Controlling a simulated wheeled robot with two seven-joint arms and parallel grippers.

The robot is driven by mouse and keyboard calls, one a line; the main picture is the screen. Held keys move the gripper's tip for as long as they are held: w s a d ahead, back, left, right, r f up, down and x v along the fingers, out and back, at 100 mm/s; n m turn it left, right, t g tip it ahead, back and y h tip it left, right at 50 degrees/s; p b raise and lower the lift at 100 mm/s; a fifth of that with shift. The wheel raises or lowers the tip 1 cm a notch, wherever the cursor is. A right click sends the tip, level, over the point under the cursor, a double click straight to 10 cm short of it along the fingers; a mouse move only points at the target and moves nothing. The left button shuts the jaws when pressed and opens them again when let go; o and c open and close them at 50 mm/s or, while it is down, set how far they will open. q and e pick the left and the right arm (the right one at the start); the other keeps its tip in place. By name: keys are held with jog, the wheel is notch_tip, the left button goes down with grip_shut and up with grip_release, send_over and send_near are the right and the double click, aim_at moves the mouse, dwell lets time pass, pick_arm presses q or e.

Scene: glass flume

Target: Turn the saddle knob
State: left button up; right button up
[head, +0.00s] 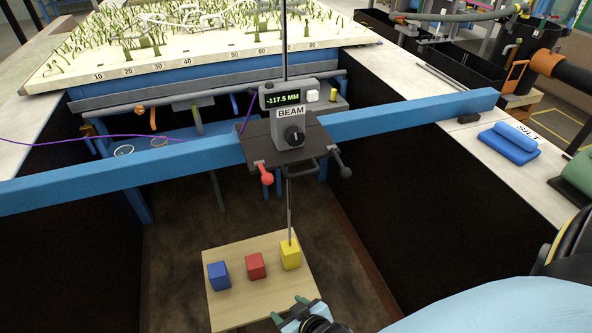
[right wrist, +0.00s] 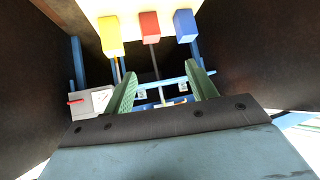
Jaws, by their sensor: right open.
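The black saddle knob (head: 293,136) is on the front of the grey BEAM unit (head: 287,112), under a display reading -117.5 MM. The unit sits on a dark saddle plate (head: 259,147) across the blue beam (head: 190,161). My right gripper (head: 289,309) is low at the bottom of the head view, well below and apart from the knob. Its green fingers stand apart with nothing between them, as the right wrist view (right wrist: 160,68) also shows. I cannot make out the knob in the right wrist view. My left gripper is not in view.
A thin rod runs from the saddle down to the yellow block (head: 290,257). A red block (head: 256,266) and a blue block (head: 219,276) stand beside it on a pale board (head: 245,310). A red-tipped lever (head: 266,177) and a dark lever (head: 342,168) stick out below the plate.

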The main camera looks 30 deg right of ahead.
jog(key=w+d+r+m+t+h, duration=0.1)
jog(key=w+d+r+t, duration=0.15)
jog(key=r, duration=0.75)
jog(key=w+d+r+m+t+h, duration=0.1)
jog(key=w+d+r+t, duration=0.15)
jog(key=r, duration=0.75)
jog(key=m+t+h, duration=0.2)
jog(key=t+h, duration=0.1)
send_near(297, 139)
jog(key=v, duration=0.4)
jog(key=b+x, duration=0.3)
jog(key=x, duration=1)
jog(key=shift+w, duration=0.25)
jog(key=c, duration=1)
jog(key=shift+m+p, duration=0.4)
jog(key=shift+p, duration=0.35)
